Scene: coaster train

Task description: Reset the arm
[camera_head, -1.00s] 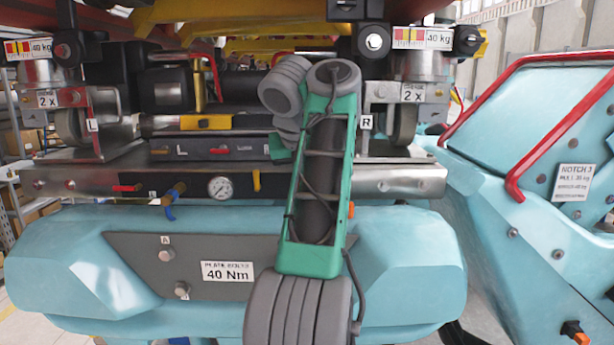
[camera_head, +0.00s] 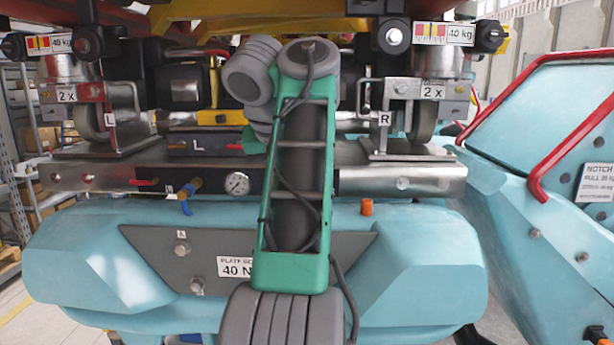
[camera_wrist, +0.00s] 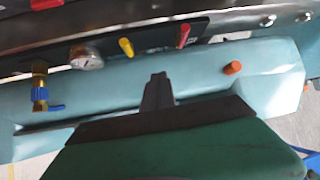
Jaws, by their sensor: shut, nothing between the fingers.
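My gripper (camera_wrist: 158,80) shows in the wrist view as two dark fingers closed together with nothing between them. It points toward the pale blue body (camera_wrist: 205,72) of the coaster train, below the steel beam with the levers. I cannot tell if the fingertips touch anything, but no contact shows. In the head view my green and grey arm rises across the middle of the picture. It hides the gripper there.
The beam carries a pressure gauge (camera_head: 236,183), a blue-and-brass valve (camera_wrist: 40,95), a yellow lever (camera_wrist: 126,46) and a red lever (camera_wrist: 183,35). An orange cap (camera_wrist: 233,68) stands on the blue body right of the gripper. A red-railed blue car (camera_head: 545,150) stands at the right.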

